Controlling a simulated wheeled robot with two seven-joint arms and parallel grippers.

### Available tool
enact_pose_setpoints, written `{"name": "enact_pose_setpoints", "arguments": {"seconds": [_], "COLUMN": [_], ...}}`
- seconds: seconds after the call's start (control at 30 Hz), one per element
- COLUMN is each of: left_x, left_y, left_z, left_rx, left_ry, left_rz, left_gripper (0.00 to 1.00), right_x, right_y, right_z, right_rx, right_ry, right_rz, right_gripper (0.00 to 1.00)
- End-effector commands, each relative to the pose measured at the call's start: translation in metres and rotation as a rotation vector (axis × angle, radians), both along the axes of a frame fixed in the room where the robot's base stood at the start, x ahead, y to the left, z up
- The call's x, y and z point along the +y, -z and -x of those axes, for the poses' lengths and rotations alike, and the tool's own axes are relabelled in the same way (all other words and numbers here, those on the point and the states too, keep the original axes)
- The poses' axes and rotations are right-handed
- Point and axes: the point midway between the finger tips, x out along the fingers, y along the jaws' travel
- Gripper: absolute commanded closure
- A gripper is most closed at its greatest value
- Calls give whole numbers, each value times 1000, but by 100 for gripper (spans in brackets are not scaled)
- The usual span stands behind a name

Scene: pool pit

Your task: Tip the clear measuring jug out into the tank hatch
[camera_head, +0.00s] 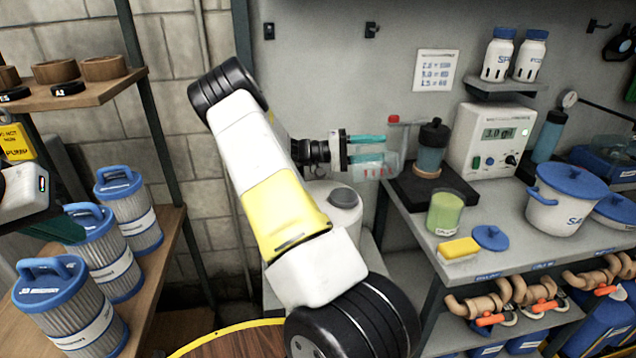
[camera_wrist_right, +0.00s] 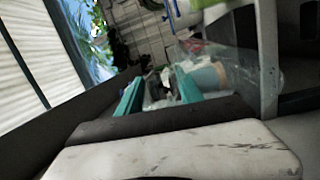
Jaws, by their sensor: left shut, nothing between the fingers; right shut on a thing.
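The clear measuring jug (camera_head: 376,169), with red marks on its side, is in my right gripper (camera_head: 366,150). The teal fingers are shut on it, and it is held up beside the left end of the bench. In the right wrist view the see-through jug (camera_wrist_right: 222,58) shows past the teal fingers (camera_wrist_right: 160,92). Its contents and exact tilt are hard to tell. A white tank with a grey round cap (camera_head: 341,198) stands below the jug; I cannot tell whether this is the hatch. My left gripper (camera_head: 60,230), dark teal, is shut and empty at the left edge.
The grey bench (camera_head: 490,225) holds a dark bottle (camera_head: 432,150), a green cup (camera_head: 445,212), a yellow sponge (camera_head: 458,250), a meter box (camera_head: 492,140) and a white pot (camera_head: 565,200). Filter cartridges (camera_head: 130,210) stand on the left shelf. A yellow-rimmed round edge (camera_head: 230,330) lies below.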

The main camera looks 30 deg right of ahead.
Motion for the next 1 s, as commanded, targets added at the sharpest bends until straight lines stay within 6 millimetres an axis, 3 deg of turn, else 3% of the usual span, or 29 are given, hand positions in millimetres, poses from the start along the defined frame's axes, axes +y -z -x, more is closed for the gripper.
{"name": "enact_pose_setpoints", "arguments": {"seconds": [0.4,0.6,1.0], "left_x": [0,0,0], "left_y": [0,0,0], "left_z": [0,0,0], "left_rx": [0,0,0], "left_ry": [0,0,0], "left_rz": [0,0,0], "left_gripper": [100,100,100], "right_x": [-29,-51,-71], "right_y": [47,59,61], "right_z": [17,29,38], "right_rx": [-144,-210,-413], "right_ry": [7,6,5], "right_rz": [-265,-390,-765], "right_gripper": [100,100,100]}}
